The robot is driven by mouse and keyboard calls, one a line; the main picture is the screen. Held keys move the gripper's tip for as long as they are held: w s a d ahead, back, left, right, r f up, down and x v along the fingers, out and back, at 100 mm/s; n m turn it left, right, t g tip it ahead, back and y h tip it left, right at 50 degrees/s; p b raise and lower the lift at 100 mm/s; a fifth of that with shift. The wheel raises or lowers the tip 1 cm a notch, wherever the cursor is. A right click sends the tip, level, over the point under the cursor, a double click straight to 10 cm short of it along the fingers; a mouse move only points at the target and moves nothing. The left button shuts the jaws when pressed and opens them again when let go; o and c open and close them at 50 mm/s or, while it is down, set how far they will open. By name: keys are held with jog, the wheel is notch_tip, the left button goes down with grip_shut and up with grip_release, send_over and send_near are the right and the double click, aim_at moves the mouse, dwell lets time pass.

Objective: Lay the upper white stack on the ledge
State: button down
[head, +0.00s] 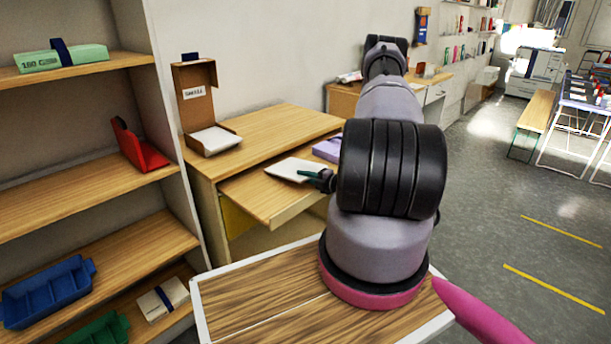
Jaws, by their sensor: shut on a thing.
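A flat white stack (294,169) lies on or just above the pull-out ledge (258,196) of the wooden desk. My gripper (311,175) is shut on the right edge of this stack; my arm hides part of the wrist. I cannot tell whether the stack's underside touches the ledge. Another white stack (215,140) sits higher, at the mouth of an open cardboard box on the desk top. A third white stack (161,300) with a dark band lies on a low shelf at the left.
A purple item (327,149) lies beside the held stack, close to my arm. The open cardboard box (196,92) stands on the desk top (265,130). The ledge's left part is bare. A shelf unit (95,195) with a blue bin (48,290) stands at left.

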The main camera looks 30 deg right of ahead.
jog(key=shift+f, duration=0.1)
jog(key=c, duration=0.7)
grip_release()
jog(key=shift+f, duration=0.1)
